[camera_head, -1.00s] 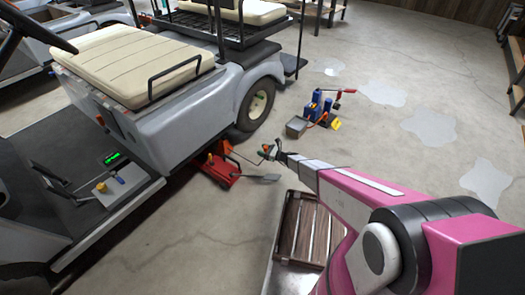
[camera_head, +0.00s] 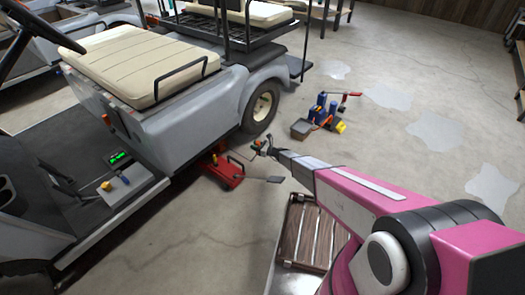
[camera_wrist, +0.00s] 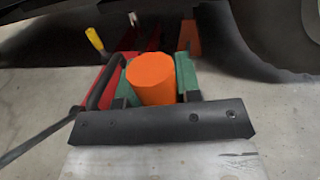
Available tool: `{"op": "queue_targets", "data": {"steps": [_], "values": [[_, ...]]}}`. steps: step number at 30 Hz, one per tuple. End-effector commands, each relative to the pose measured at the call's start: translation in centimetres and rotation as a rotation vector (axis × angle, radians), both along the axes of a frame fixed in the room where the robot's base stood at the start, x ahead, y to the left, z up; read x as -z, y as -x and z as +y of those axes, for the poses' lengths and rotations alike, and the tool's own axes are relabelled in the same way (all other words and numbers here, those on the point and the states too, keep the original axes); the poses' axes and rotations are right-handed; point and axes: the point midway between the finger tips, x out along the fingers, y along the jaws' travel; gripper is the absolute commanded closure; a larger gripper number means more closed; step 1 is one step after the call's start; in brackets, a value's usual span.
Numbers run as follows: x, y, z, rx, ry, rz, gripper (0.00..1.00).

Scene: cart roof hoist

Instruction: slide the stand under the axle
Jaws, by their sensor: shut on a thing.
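My gripper (camera_head: 259,146) is low beside the cart, just in front of its rear wheel. In the wrist view, my gripper (camera_wrist: 152,82) has green fingers shut on an upright orange cylinder (camera_wrist: 151,78). I cannot tell whether this is a part of the stand; its lower end is hidden by a dark bar. The red floor jack (camera_head: 225,172) sits partly under the cart's side, left of my gripper. Red parts of it (camera_wrist: 148,38) show behind the cylinder in the wrist view. The axle is hidden under the cart body (camera_head: 190,110).
The rear wheel (camera_head: 263,105) stands close to my gripper. A group of blue and yellow items with a grey tray (camera_head: 301,129) is on the floor to the right. A wooden slatted surface (camera_head: 305,235) lies below my arm. Open floor extends right.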

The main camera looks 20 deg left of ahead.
Motion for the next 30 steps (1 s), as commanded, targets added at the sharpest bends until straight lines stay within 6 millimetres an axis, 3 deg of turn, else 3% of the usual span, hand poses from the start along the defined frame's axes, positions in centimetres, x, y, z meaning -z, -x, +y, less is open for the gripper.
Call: {"op": "queue_targets", "data": {"steps": [8,9,11,12,23,30], "values": [[0.0,-0.3,0.5,0.004,0.000,0.000,1.00],[0.0,-0.3,0.5,0.004,0.000,0.000,0.65],[0.0,-0.4,0.5,0.003,0.000,0.000,0.46],[0.0,-0.3,0.5,0.003,0.000,0.000,0.43],[0.0,0.0,-0.3,0.003,0.000,0.000,0.43],[-0.1,0.8,-4.1,0.004,0.001,0.000,0.43]]}}
